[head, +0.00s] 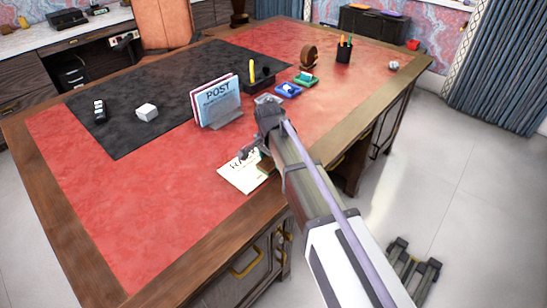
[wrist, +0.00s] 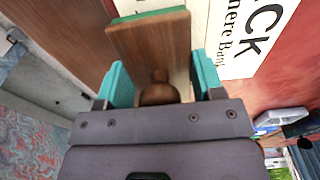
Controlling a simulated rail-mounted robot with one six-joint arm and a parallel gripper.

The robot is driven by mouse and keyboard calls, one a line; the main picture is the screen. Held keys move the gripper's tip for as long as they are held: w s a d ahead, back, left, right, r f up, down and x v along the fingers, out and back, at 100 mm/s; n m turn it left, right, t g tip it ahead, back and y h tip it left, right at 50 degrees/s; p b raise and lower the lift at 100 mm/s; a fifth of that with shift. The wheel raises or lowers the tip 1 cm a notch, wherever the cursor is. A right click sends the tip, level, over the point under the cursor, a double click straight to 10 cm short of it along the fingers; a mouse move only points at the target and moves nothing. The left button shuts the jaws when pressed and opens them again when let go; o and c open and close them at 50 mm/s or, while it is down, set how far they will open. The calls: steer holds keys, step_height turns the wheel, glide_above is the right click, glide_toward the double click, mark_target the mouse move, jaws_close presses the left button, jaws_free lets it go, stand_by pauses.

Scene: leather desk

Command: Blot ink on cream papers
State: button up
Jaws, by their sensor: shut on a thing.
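Cream papers (head: 238,178) with dark print lie on the red leather near the desk's front edge; in the wrist view a printed sheet (wrist: 258,35) shows large black letters. My gripper (wrist: 160,88) has its teal fingers shut on the round knob of a wooden blotter (wrist: 148,45) with a green edge. In the head view my gripper (head: 258,153) is over the papers' right side, and the brown blotter (head: 266,164) shows partly below it. I cannot tell whether the blotter touches the paper. Any ink marks are too small to make out or hidden.
A letter rack (head: 224,122) with POST cards stands behind the papers. A black pen stand (head: 258,84), a blue pad (head: 288,90), a green pad (head: 305,79) and a pencil cup (head: 344,50) stand farther back. The red leather at the left front is clear.

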steer(key=shift+s+a+t+h, duration=0.2)
steer(key=shift+s+t+h, duration=0.15)
steer(key=shift+t+h, duration=0.15)
steer(key=shift+w+r, duration=0.1)
steer(key=shift+w, duration=0.1)
steer(key=shift+w+d+g+y, duration=0.25)
steer(key=shift+w+g+y, duration=0.05)
steer(key=shift+g+y, duration=0.45)
steer(key=shift+s+r+p, duration=0.1)
steer(key=shift+s+p, duration=0.05)
steer(key=shift+p, duration=0.15)
step_height(320, 180, up, 8)
steer(key=p, duration=0.7)
steer(key=shift+p, duration=0.4)
steer(key=shift+f, duration=0.2)
